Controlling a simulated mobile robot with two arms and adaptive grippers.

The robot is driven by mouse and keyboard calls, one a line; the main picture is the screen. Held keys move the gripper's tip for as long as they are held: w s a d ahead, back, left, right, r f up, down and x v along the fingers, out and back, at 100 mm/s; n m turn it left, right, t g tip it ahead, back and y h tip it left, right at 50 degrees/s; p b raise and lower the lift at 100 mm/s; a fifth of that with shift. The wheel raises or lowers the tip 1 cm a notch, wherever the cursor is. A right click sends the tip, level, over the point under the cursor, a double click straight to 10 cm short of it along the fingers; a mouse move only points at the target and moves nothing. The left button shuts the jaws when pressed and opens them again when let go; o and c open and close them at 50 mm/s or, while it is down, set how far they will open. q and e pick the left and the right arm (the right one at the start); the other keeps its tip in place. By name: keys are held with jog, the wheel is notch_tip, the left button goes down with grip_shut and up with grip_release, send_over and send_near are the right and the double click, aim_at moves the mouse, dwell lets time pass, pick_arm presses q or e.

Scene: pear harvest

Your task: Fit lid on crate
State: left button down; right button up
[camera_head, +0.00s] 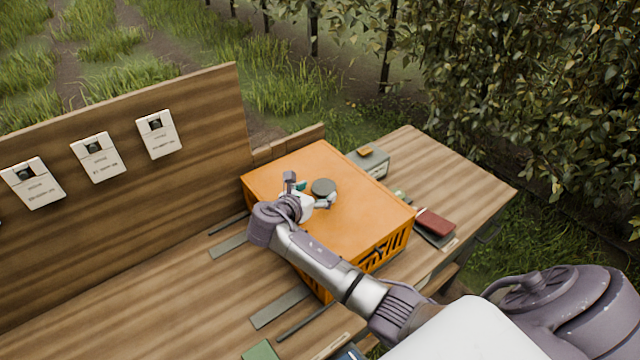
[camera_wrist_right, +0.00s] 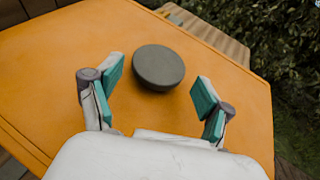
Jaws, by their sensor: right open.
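The orange crate (camera_head: 372,258) stands on the wooden table with slotted side walls. A flat orange lid (camera_head: 350,215) covers its top; whether it is seated all round I cannot tell. A dark grey round knob (camera_head: 323,187) sits on the lid. My right gripper (camera_head: 308,190) is over the lid, beside the knob. In the right wrist view my right gripper (camera_wrist_right: 158,85) is open, its teal-padded fingers spread to either side of the grey knob (camera_wrist_right: 158,67) and apart from it. The orange lid (camera_wrist_right: 60,80) fills most of that view. My left gripper is out of view.
A grey-green box (camera_head: 371,162) stands behind the crate, and a red book-like item (camera_head: 435,222) lies to its right. Dark flat strips (camera_head: 280,308) lie on the table (camera_head: 190,290). A wooden back panel (camera_head: 120,180) with white cards rises at left. The table's right far end is clear.

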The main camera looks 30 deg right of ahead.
jog(key=shift+p+v, duration=2.3)
jog(key=shift+v, duration=0.55)
jog(key=shift+s+a+r+p, duration=0.25)
jog(key=shift+s+a+p, duration=0.05)
jog(key=shift+a+p, duration=0.15)
